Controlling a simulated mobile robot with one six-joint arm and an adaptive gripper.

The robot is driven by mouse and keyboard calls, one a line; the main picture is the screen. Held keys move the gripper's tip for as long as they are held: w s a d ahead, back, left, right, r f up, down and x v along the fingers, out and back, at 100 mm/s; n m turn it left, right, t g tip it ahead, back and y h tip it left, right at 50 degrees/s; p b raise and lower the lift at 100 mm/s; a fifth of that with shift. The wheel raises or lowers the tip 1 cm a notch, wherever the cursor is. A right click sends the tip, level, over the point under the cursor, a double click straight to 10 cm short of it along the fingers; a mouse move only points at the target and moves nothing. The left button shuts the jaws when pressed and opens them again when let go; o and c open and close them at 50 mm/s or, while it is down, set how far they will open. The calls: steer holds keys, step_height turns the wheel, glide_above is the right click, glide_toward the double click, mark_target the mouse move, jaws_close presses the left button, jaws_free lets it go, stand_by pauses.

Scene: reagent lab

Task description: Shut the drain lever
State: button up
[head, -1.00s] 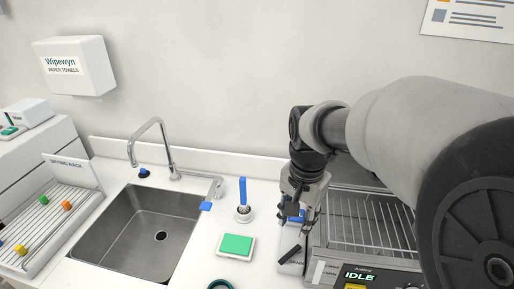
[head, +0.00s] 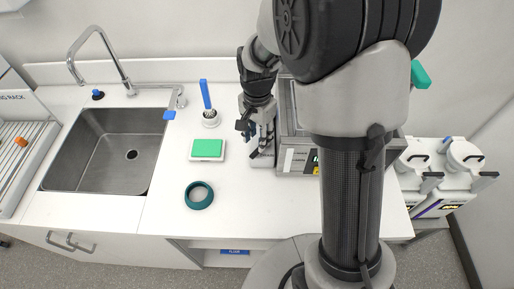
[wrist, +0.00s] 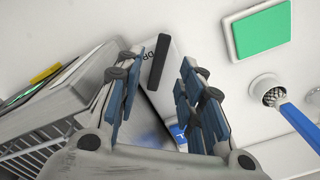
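The drain lever is a short black bar (wrist: 158,62) on a white box (wrist: 157,86) with a partly hidden label beginning "DR". In the wrist view the lever lies between and beyond the fingertips of my gripper (wrist: 162,75). The blue-padded fingers are spread apart with nothing held, and I cannot tell whether they touch the lever. In the head view my gripper (head: 260,132) hangs over the white box (head: 262,162), left of the metal bath (head: 296,160). My gripper hides much of the box there.
A green-topped pad (head: 207,149), a blue-handled brush in its holder (head: 209,115) and a teal ring (head: 199,195) lie left of my gripper. The sink (head: 105,150) is farther left. White bottle-like units (head: 455,180) stand at the right. The front counter is mostly clear.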

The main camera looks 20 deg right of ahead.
step_height(320, 180, down, 5)
steer(key=shift+f+b, duration=0.1)
steer(key=shift+b, duration=0.4)
steer(key=shift+c, duration=0.6)
jaws_close()
